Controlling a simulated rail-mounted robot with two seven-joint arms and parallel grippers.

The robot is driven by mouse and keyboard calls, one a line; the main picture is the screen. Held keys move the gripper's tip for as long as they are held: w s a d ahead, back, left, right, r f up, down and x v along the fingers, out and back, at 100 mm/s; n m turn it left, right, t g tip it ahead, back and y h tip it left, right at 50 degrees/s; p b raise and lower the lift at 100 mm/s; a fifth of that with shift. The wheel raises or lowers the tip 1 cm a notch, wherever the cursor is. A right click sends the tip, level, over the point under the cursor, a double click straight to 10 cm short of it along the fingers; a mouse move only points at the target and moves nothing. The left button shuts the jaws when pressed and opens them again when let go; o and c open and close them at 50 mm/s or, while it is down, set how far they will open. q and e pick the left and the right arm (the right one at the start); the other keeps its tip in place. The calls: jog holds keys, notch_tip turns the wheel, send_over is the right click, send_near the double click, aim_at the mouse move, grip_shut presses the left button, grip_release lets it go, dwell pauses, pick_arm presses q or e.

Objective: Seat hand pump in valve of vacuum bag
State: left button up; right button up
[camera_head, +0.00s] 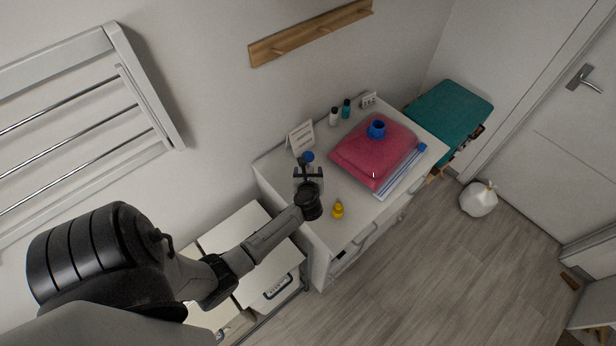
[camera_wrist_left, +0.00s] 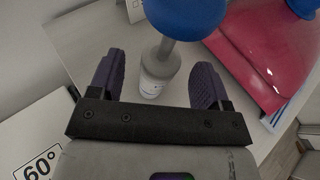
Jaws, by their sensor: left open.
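The hand pump shows its blue knob (camera_head: 308,157) at the back left of the white cabinet top. In the left wrist view it has a blue top (camera_wrist_left: 186,14), a grey shaft and a whitish lower body. The vacuum bag (camera_head: 362,157) is pink-red and lies on the cabinet, with a blue valve (camera_head: 377,128) on its upper side. The bag also shows at the upper right of the wrist view (camera_wrist_left: 262,45). My left gripper (camera_head: 308,174) is open close to the pump. In the wrist view the pump stands between and beyond the two dark fingertips, with no clear contact.
A card stand (camera_head: 301,138) is beside the pump. Two small bottles (camera_head: 340,112) and a small white item (camera_head: 368,100) stand at the back. A yellow object (camera_head: 338,211) is near the front edge. A teal-topped box (camera_head: 448,112) is right of the cabinet (camera_head: 320,238).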

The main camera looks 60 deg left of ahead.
pick_arm(q)
jog(key=shift+x, duration=1.25)
jog(key=shift+c, duration=0.4)
jog(key=c, duration=1.2)
grip_shut()
jog(key=shift+r, duration=0.15)
